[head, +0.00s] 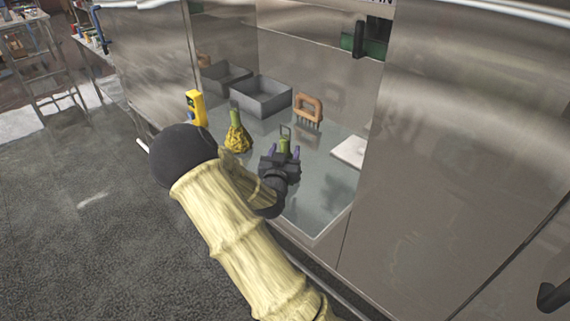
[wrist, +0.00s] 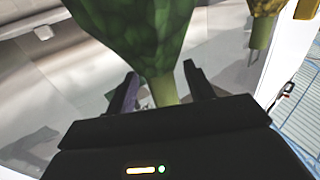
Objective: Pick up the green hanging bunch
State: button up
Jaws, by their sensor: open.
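The green bunch (wrist: 140,35) fills the top middle of the wrist view, a wide dark-green mass narrowing to a paler stem. My gripper (wrist: 160,85) is open, with one finger on each side of that narrow stem. I cannot tell whether either finger touches it. The rest of the bunch is hidden there.
A yellow bunch with a green top (head: 237,138) stands left of my gripper. Behind are a yellow device (head: 196,108), grey bins (head: 262,96) and a brown-handled brush-like tool (head: 308,108). A white slab (head: 349,151) lies at right. Steel walls enclose the worktop (head: 318,200).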

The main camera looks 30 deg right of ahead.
jog(key=x, duration=0.3)
jog(key=shift+a, duration=0.1)
jog(key=shift+s, duration=0.1)
jog(key=shift+c, duration=0.2)
grip_shut()
notch_tip(320, 180, up, 10)
dwell(0.7)
dwell(0.4)
